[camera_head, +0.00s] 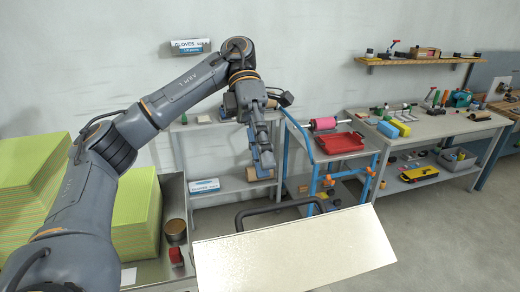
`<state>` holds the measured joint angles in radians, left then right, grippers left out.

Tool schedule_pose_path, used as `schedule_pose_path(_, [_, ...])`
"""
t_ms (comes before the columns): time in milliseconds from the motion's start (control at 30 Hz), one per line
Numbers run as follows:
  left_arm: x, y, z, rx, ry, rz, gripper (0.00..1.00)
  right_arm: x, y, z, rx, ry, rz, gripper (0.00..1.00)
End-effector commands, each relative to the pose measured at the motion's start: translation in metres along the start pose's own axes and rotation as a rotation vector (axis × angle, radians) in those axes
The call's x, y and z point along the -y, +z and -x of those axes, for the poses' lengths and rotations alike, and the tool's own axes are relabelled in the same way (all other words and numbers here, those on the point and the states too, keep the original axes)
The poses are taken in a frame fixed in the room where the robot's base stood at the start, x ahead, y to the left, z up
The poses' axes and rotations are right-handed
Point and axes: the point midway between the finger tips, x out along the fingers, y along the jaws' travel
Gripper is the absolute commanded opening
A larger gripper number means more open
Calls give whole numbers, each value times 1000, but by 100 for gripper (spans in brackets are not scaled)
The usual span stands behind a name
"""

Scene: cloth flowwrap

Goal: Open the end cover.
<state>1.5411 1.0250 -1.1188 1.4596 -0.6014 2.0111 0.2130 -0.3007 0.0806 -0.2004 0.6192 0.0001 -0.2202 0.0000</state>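A pale cream panel (290,250), which looks like the end cover, lies tilted at the bottom centre. A dark bar-shaped handle (280,207) shows just behind its upper edge; I cannot tell how it joins the panel. My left arm reaches in from the left, and my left gripper (264,168) points down above the handle, apart from it in the picture. Its fingers are seen nearly edge-on, so the gap between them is unclear. I see nothing clearly held. My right gripper is out of view.
Green stacked sheets (135,220) stand at the left. Behind are a grey shelf rack (225,185), a blue-framed cart with a red tray (340,142), and a workbench (440,122) with tools. A glove box (190,46) is on the wall. Open floor (440,235) lies at the right.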

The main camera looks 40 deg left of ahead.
Motion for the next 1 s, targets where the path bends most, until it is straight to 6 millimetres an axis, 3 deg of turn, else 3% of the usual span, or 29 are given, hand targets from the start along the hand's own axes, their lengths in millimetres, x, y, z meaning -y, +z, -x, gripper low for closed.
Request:
schedule_pose_path(300, [2,-3,15,7,2,0,34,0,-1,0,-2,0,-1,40])
schedule_pose_path(667, [2,-3,16,7,1,0,34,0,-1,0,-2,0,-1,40])
schedule_pose_path(833, [4,-2,16,5,14,40,3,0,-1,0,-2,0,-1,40])
schedule_pose_path(1000, [16,2,14,4,92,295,0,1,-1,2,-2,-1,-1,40])
